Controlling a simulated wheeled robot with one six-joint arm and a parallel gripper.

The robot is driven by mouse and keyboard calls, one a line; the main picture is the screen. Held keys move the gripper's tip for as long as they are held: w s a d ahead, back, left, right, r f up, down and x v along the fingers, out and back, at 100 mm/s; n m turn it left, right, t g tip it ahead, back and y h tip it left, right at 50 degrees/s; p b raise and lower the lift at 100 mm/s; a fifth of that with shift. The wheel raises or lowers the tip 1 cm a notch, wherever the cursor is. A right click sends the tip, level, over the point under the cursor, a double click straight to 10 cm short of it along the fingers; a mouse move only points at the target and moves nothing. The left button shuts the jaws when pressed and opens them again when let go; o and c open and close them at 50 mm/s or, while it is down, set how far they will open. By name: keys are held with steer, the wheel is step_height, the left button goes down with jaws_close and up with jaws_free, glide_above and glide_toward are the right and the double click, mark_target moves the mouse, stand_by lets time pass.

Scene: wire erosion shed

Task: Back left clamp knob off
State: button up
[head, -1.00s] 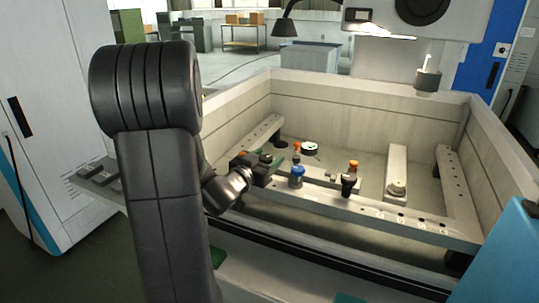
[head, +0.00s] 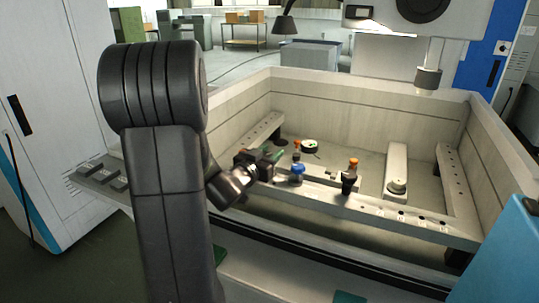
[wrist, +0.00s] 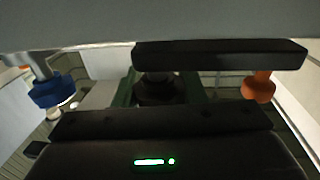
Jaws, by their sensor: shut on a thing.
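My gripper (head: 268,162) is over the left part of the front rail in the tank. In the wrist view its two black fingers (wrist: 160,122) close around a dark round knob (wrist: 158,92), with a green part behind it. That knob is mostly hidden by the fingers, and I cannot tell whether it is still seated on its stud. A blue knob (head: 297,169) stands just right of the gripper and also shows at the left of the wrist view (wrist: 52,92). An orange knob (wrist: 258,88) is at the right of the wrist view, outside the fingers.
A black-and-orange post (head: 350,175) stands farther right on the front rail (head: 400,218). The tank walls (head: 380,110) enclose the area. A nozzle (head: 428,78) hangs at the upper right.

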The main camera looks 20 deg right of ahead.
steer(key=shift+f+n+t+y+b, duration=0.15)
steer(key=shift+n+t+y+b, duration=0.2)
steer(key=shift+b, duration=0.2)
steer(key=n+t+y+b, duration=0.1)
steer(key=t+b, duration=0.1)
steer(key=b, duration=0.2)
steer(key=shift+w+a+f+n+y, duration=0.1)
steer(key=shift+n+y, duration=0.25)
steer(key=n+t+y+b, duration=0.1)
steer(key=b, duration=0.3)
steer(key=shift+w+a+t+y+b, duration=0.1)
steer(key=shift+t+y+b, duration=0.25)
steer(key=shift+y, duration=0.05)
steer(key=n+t+y+b, duration=0.1)
steer(key=b, duration=0.3)
steer(key=shift+a+n+y, duration=0.1)
steer(key=shift+n+y, duration=0.3)
steer(key=shift+w+n+t+y+b, duration=0.1)
steer(key=shift+n+t+y+b, duration=0.5)
steer(key=shift+b, duration=0.55)
steer(key=shift+w+a+r+n+t+y, duration=0.1)
steer(key=shift+r+n+t+y, duration=0.15)
steer(key=shift+y, duration=0.3)
steer(key=shift+a+r+n+t+y, duration=0.1)
steer(key=shift+n+y, duration=0.25)
steer(key=shift+y, duration=0.2)
steer(key=o, duration=1)
